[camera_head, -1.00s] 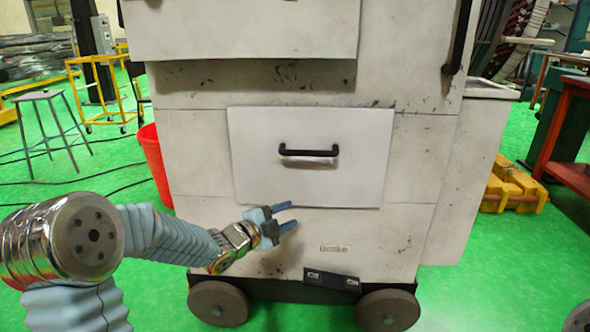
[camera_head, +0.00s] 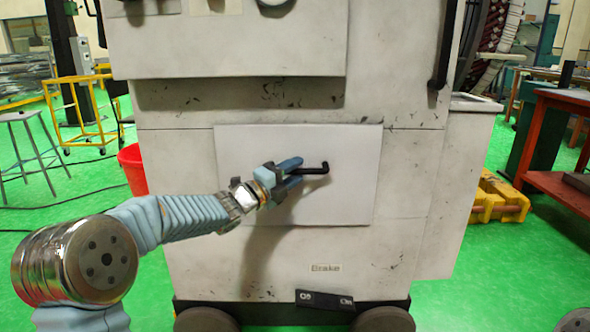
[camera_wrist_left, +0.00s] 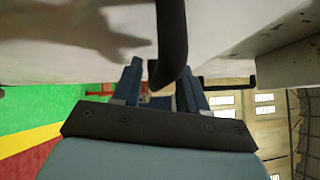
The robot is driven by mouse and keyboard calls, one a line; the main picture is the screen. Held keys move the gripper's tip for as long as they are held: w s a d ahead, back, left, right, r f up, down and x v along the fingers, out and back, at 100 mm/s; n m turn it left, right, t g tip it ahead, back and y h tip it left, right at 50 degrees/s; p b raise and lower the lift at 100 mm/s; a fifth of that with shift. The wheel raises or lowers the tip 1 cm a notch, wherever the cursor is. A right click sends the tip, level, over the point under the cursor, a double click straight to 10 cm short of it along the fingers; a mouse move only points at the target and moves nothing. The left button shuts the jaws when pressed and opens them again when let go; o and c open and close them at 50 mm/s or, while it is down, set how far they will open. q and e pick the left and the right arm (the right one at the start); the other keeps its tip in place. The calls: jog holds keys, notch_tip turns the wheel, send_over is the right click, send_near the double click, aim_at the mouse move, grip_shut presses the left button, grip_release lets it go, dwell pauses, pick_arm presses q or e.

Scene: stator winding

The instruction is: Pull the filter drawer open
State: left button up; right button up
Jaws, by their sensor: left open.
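The filter drawer (camera_head: 345,190) is a white front panel set in a grey-white machine cabinet, and its front looks flush with the cabinet. Its black bar handle (camera_head: 318,169) is partly hidden behind my left gripper (camera_head: 294,172). My left gripper is open at the left part of the handle, with its blue fingers pointing right. In the left wrist view the dark handle (camera_wrist_left: 172,45) runs down toward the gap between the two fingers (camera_wrist_left: 160,88). I cannot tell whether the fingers touch it. My right gripper is not in view.
The cabinet (camera_head: 180,160) stands on dark wheels, with a "Brake" label and a black switch plate (camera_head: 324,299) low on its front. A red bin (camera_head: 133,168) and a stool are at the left. A yellow block (camera_head: 500,197) and red table are at the right.

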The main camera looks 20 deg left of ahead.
pick_arm(q)
jog(key=shift+w+d, duration=0.2)
jog(key=shift+w, duration=0.15)
grip_shut()
